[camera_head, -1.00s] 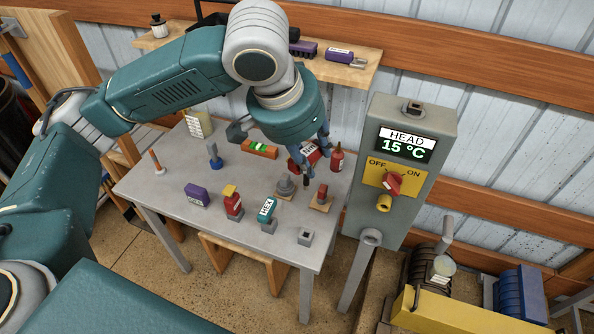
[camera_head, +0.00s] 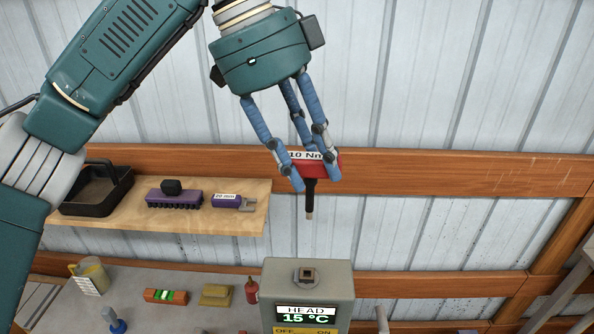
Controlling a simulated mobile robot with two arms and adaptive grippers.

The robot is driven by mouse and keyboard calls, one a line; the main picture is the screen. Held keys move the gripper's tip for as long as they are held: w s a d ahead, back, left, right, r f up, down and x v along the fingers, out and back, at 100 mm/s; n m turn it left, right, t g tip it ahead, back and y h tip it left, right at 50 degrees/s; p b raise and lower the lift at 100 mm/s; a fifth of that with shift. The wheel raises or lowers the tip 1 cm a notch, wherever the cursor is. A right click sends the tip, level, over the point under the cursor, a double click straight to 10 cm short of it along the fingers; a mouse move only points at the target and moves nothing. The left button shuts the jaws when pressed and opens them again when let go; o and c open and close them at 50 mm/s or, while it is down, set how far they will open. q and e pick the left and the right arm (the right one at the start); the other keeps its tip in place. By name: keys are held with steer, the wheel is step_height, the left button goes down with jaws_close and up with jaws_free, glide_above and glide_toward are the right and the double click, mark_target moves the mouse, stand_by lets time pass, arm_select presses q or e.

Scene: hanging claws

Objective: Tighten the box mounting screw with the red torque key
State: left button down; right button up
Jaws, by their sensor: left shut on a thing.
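My left gripper (camera_head: 312,172) is shut on the red torque key (camera_head: 325,166), which has a white label reading "10 Nm". The key's dark shaft (camera_head: 309,198) points down. The gripper holds it in the air, above the grey control box (camera_head: 330,290) in the picture and clear of it. The mounting screw (camera_head: 306,274) appears as a small square fitting on top of the box. The box's display reads "HEAD 15 °C". Its lower part is cut off by the picture's edge. My right gripper is not in view.
A wooden shelf (camera_head: 240,222) at left bears a black tray (camera_head: 97,190), a purple brush-like block (camera_head: 174,195) and a purple tool (camera_head: 233,201). The grey table (camera_head: 130,290) below holds an orange level (camera_head: 165,296), a yellow item (camera_head: 216,295) and a red bottle (camera_head: 252,290).

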arm_select(q)
steer(key=shift+w+r, duration=0.1)
steer(key=shift+w, duration=0.2)
steer(key=shift+s+r, duration=0.15)
steer(key=shift+s, duration=0.15)
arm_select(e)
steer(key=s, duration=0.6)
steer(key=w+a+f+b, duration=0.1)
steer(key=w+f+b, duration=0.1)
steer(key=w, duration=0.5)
arm_select(q)
step_height(320, 180, down, 11)
steer(key=s+b, duration=0.1)
steer(key=b, duration=0.2)
steer(key=shift+s, duration=0.3)
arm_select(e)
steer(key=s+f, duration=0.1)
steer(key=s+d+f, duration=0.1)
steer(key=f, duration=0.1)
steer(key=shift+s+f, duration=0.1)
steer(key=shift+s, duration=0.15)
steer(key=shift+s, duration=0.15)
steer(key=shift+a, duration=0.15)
